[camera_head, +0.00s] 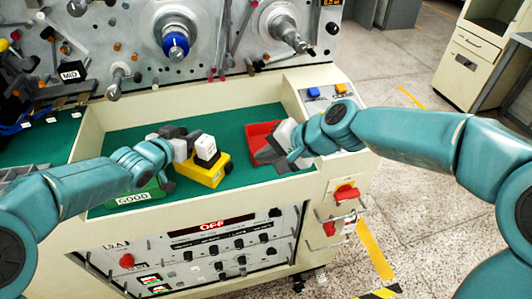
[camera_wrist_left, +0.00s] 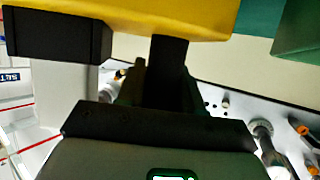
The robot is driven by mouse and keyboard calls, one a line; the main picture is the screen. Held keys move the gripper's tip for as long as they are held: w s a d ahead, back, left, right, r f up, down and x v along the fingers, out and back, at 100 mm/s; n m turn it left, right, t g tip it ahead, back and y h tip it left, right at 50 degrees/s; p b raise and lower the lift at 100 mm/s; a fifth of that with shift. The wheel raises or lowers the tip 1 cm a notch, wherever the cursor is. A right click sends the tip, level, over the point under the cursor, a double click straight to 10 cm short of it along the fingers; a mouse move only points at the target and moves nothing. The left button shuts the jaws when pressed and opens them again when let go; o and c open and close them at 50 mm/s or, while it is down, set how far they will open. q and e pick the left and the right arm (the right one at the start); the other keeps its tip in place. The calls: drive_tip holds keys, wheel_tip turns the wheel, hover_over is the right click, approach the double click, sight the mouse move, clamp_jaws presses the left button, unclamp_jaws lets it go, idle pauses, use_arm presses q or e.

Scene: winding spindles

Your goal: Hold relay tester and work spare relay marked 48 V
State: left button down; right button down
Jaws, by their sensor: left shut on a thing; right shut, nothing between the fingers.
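The relay tester is a yellow box (camera_head: 207,172) over the green bench top, and its yellow side also fills the top of the left wrist view (camera_wrist_left: 150,18). A white relay (camera_head: 206,148) sits upright on top of it; any voltage marking is too small to read. My left gripper (camera_head: 187,150) is shut on the tester from its left side, and its dark fingers partly show in the left wrist view. My right gripper (camera_head: 272,153) is shut and empty at the front of the red tray, to the right of the tester and apart from it.
The red tray (camera_head: 259,130) lies behind my right gripper. A green tray marked GOOD (camera_head: 134,198) is at the front left, partly under my left arm. Spindles, one with a blue hub (camera_head: 176,45), stick out from the back panel. Green bench top is clear behind the tester.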

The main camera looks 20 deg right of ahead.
use_arm(q)
drive_tip(key=shift+a+f, duration=0.1)
drive_tip(key=shift+a, duration=0.05)
idle(0.5)
drive_tip(key=c, duration=0.7)
unclamp_jaws()
drive_tip(key=shift+o, duration=0.2)
drive_tip(key=shift+w, duration=0.1)
drive_tip(key=v, duration=1.2)
drive_tip(key=shift+f, duration=0.1)
